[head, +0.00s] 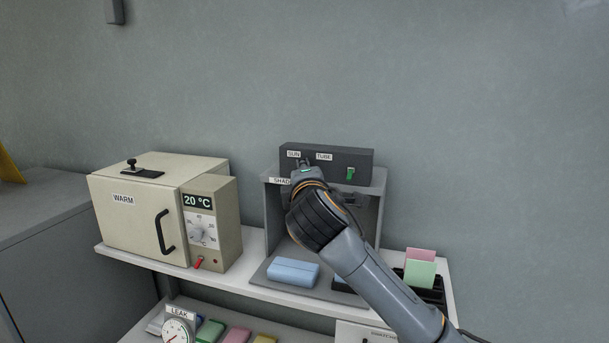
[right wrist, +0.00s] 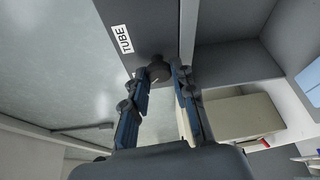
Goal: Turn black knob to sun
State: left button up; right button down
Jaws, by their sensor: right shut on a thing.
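The black knob (right wrist: 158,71) is on the front of a dark control panel (head: 338,152) above a grey booth. My right gripper (right wrist: 163,76) is shut on the knob, with a finger on either side of it. In the head view my right gripper (head: 304,167) covers the knob, so its pointing direction cannot be told. The SUN label (head: 293,154) is just above the gripper at upper left. The SHADE label (head: 280,181), partly covered, is at lower left. My left gripper is not in view.
The TUBE label (head: 324,157) and a green switch (head: 350,173) are on the panel's right. A blue block (head: 293,272) lies on the booth floor. A beige WARM oven (head: 140,215) stands left; a black holder (head: 436,292) with coloured cards is right.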

jog(key=c, duration=1.1)
grip_release()
jog(key=shift+o, duration=0.2)
jog(key=s, duration=1.2)
jog(key=shift+d+r, duration=0.35)
jog(key=shift+d, duration=0.05)
